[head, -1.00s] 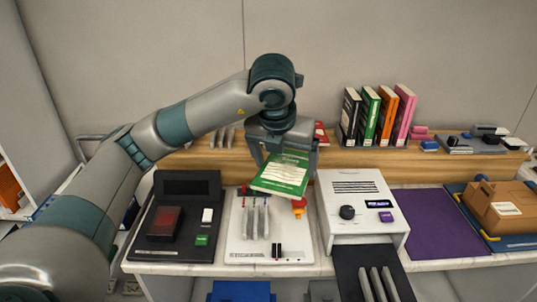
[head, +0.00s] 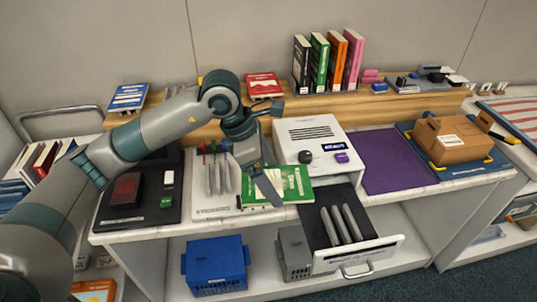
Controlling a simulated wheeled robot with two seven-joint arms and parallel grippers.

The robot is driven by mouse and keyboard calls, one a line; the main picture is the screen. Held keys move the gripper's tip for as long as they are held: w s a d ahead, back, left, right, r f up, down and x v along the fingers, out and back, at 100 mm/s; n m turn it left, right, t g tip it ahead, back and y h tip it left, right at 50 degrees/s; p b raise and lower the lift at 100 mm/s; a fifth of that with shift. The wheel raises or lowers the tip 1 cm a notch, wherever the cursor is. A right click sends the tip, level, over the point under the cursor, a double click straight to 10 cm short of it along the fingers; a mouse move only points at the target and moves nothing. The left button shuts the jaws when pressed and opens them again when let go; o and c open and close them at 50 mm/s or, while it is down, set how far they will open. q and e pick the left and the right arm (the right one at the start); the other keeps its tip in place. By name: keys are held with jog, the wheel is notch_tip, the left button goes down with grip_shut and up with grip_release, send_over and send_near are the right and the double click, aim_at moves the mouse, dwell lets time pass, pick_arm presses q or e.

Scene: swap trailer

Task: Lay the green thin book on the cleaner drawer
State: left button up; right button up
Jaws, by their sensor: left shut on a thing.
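The green thin book (head: 293,183) is in my left gripper (head: 262,183), tilted nearly flat, in front of the white cleaner machine (head: 315,140). The gripper is shut on its left part and hides some of it. The cleaner drawer (head: 315,231) is pulled out below the machine, dark inside with several upright grey bars and a white front with a handle. The book's right end is near the drawer's back left corner; I cannot tell whether it touches. My right gripper is not in view.
A white panel with grey levers (head: 215,205) and a black device (head: 165,212) are to the left. A purple mat (head: 393,160) and a cardboard box (head: 452,140) are to the right. Several upright books (head: 320,62) stand on the wooden shelf behind. A blue crate (head: 216,265) is below.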

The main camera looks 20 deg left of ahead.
pick_arm(q)
jog(key=s+a+f+m+g+y, duration=0.2)
jog(key=s+f+m, duration=0.4)
jog(key=m, duration=0.5)
jog(key=s+a+f+m+g+y, duration=0.2)
jog(key=s+f+m+g, duration=0.2)
jog(key=f+m, duration=0.7)
jog(key=shift+s+m, duration=0.3)
jog(key=shift+s, duration=0.9)
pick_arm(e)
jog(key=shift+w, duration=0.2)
